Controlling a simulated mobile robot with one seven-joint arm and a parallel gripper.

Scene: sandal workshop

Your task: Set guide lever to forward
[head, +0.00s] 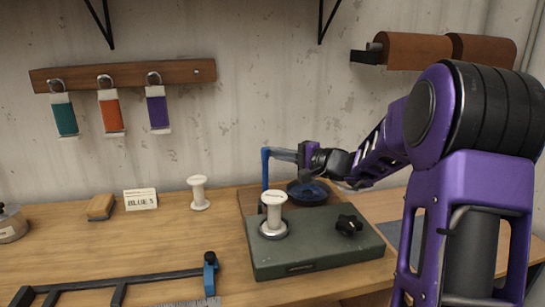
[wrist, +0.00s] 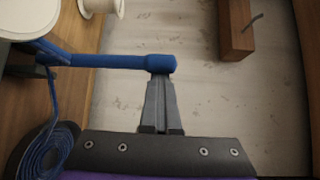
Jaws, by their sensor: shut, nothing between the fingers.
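The guide lever (head: 265,168) is a blue upright bar at the back left of a green machine base (head: 320,246). In the wrist view the lever (wrist: 110,61) runs sideways from the left, with a thicker end cap. My gripper (head: 277,154) is shut and empty, with its fingertips at the lever's top end. In the wrist view my gripper (wrist: 160,80) has its closed tips right at the end cap; I cannot tell whether they touch it. The lever's lower pivot is partly hidden behind the white spool (head: 273,212).
A blue strap coil (head: 308,191) lies behind the base, and a black knob (head: 349,225) sits on it. Another white spool (head: 199,193), a "BLUE 5" card (head: 140,199) and a blue-handled frame (head: 120,283) are on the bench. A hook rack (head: 130,75) is on the wall.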

